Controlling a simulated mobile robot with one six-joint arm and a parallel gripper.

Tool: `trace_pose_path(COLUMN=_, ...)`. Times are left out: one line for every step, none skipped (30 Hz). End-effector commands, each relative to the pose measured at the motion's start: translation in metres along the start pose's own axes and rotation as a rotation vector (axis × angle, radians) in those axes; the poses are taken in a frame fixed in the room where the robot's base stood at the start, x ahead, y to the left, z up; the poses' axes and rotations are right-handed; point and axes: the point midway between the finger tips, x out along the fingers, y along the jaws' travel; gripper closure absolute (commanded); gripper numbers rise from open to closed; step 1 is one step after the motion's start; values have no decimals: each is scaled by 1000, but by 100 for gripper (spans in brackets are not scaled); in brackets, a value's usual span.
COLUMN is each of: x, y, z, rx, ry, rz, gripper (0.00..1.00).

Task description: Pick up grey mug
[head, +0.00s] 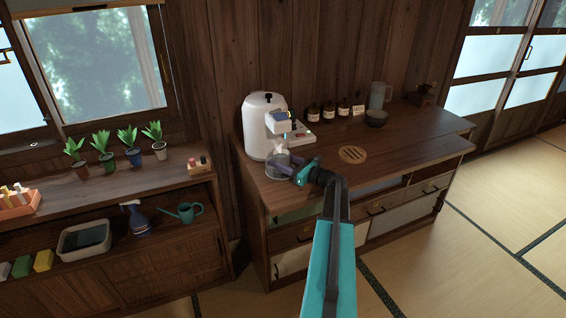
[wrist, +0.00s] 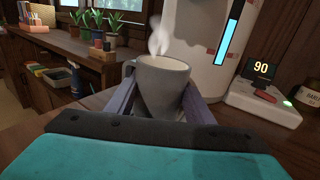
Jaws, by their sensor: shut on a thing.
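The grey mug (wrist: 162,88) stands upright between the fingers of my gripper in the wrist view, with pale liquid inside and steam rising from it. My gripper (wrist: 160,108) is shut on the mug, one finger on each side. In the head view my gripper (head: 285,167) reaches to the front of the white water dispenser (head: 264,128) on the wooden cabinet. The mug is small there and partly hidden by the gripper. I cannot tell whether its base touches the surface below.
A small device showing 90 (wrist: 261,68) stands right of the dispenser. Dark bottles (head: 328,111), a dark bowl (head: 376,118), a clear jug (head: 379,96) and a round slatted trivet (head: 353,154) are on the cabinet top (head: 420,130). Potted plants (head: 129,140) line the left shelf.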

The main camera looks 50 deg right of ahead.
Motion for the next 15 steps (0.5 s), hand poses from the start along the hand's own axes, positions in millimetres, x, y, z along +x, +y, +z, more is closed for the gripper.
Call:
trace_pose_path(x=0, y=0, z=1, rx=0, ry=-1, rz=0, gripper=91)
trace_pose_path(x=0, y=0, z=1, rx=0, ry=-1, rz=0, gripper=91)
trace_pose_path(x=0, y=0, z=1, rx=0, ry=-1, rz=0, gripper=91)
trace_pose_path(x=0, y=0, z=1, rx=0, ry=-1, rz=0, gripper=91)
trace_pose_path(x=0, y=0, z=1, rx=0, ry=-1, rz=0, gripper=91)
trace_pose_path(x=0, y=0, z=2, rx=0, ry=-1, rz=0, gripper=91)
trace_pose_path(x=0, y=0, z=2, rx=0, ry=-1, rz=0, gripper=91)
trace_pose_path(x=0, y=0, z=2, rx=-1, ry=-1, rz=0, gripper=91)
trace_pose_path(x=0, y=0, z=3, rx=-1, ry=-1, rz=-1, gripper=91)
trace_pose_path(x=0, y=0, z=4, rx=-1, ry=-1, rz=-1, gripper=91)
trace_pose_path(x=0, y=0, z=4, rx=-1, ry=-1, rz=-1, gripper=91)
trace_pose_path(x=0, y=0, z=5, rx=-1, ry=-1, rz=-1, gripper=91)
trace_pose_path(x=0, y=0, z=6, rx=-1, ry=-1, rz=-1, gripper=91)
trace_pose_path(x=0, y=0, z=7, rx=-1, ry=-1, rz=-1, gripper=91)
trace_pose_path(x=0, y=0, z=8, rx=-1, ry=-1, rz=-1, gripper=91)
